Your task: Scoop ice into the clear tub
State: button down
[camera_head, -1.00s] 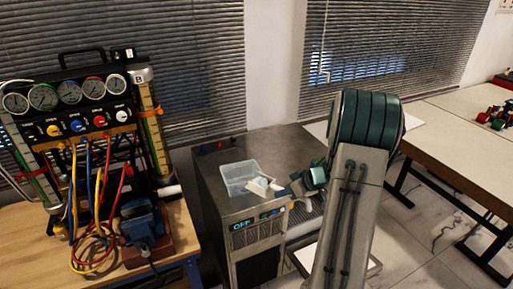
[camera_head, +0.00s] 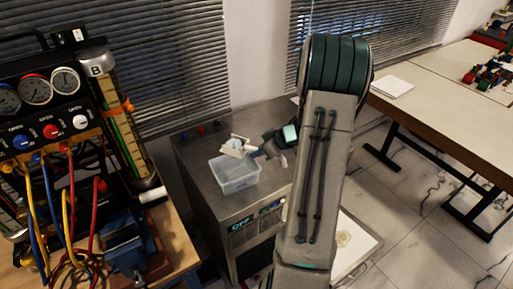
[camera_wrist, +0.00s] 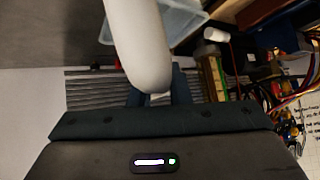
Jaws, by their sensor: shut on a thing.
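The clear tub (camera_head: 235,184) stands on the metal top of a cabinet in the head view. Its pale, see-through wall also shows at the top of the wrist view (camera_wrist: 182,20). My gripper (camera_head: 259,153) is shut on a white scoop (camera_head: 235,147), which appears above the tub's far rim in the head view; the exact height is unclear. The scoop's smooth white body (camera_wrist: 138,45) fills the upper middle of the wrist view, between the fingers. I cannot make out ice in the tub or the scoop.
The metal cabinet (camera_head: 195,165) has a lit display on its front. To the left, a gauge rig (camera_head: 45,95) with coloured hoses and a blue vise (camera_head: 125,245) stand on a wooden bench. A pale table (camera_head: 440,120) is at right. A white tray (camera_head: 360,250) sits low, partly behind my arm.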

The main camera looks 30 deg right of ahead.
jog(key=shift+s+a+f+n+t+h, duration=0.15)
jog(key=shift+f+n+t+h, duration=0.15)
jog(key=shift+h, duration=0.2)
jog(key=shift+s+a+f+n+t+h, duration=0.15)
jog(key=shift+f+n+t+h, duration=0.15)
jog(key=shift+h, duration=0.2)
jog(key=f+n+t+h+b, duration=0.1)
jog(key=b, duration=0.3)
jog(key=shift+a+f+b, duration=0.15)
jog(key=shift+f+b, duration=0.05)
jog(key=shift+b, duration=0.2)
jog(key=b, duration=0.4)
jog(key=t+h+b, duration=0.1)
jog(key=b, duration=0.3)
jog(key=shift+s+a+f+n, duration=0.1)
jog(key=shift+a+f+n, duration=0.1)
jog(key=shift+f+n, duration=0.2)
jog(key=f+n+t+h+b, duration=0.1)
jog(key=h+b, duration=0.1)
jog(key=b, duration=0.7)
jog(key=shift+a, duration=0.1)
jog(key=n+t+b, duration=0.1)
jog(key=b, duration=0.4)
jog(key=f+n+t+h+b, duration=0.1)
jog(key=b, duration=0.5)
jog(key=t+h+b, duration=0.1)
jog(key=b, duration=0.4)
jog(key=shift+s+a+f+n+b, duration=0.15)
jog(key=shift+s+a+n+b, duration=0.1)
jog(key=shift+n+b, duration=0.15)
